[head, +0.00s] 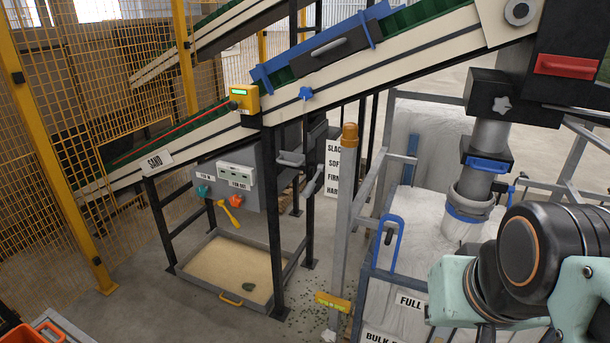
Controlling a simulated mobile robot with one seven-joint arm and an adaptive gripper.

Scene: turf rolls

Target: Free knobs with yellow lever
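A yellow lever (230,213) slants below a grey box under the conveyor; I cannot tell how it is attached. A teal knob (202,190) and an orange knob (236,200) are on the front of that box, the orange one just above the lever. A blue star-shaped knob (305,93) is on the side of the conveyor. A pale star-shaped knob (501,105) is on a dark block at the upper right. My arm fills the lower right, far from the lever. My gripper is out of the picture.
A tray of sand (226,266) with a yellow handle stands on the floor below the box. A post with an orange cap (349,136) and a blue-handled frame (388,238) stand between my arm and the box. Yellow mesh fencing (85,130) closes the left.

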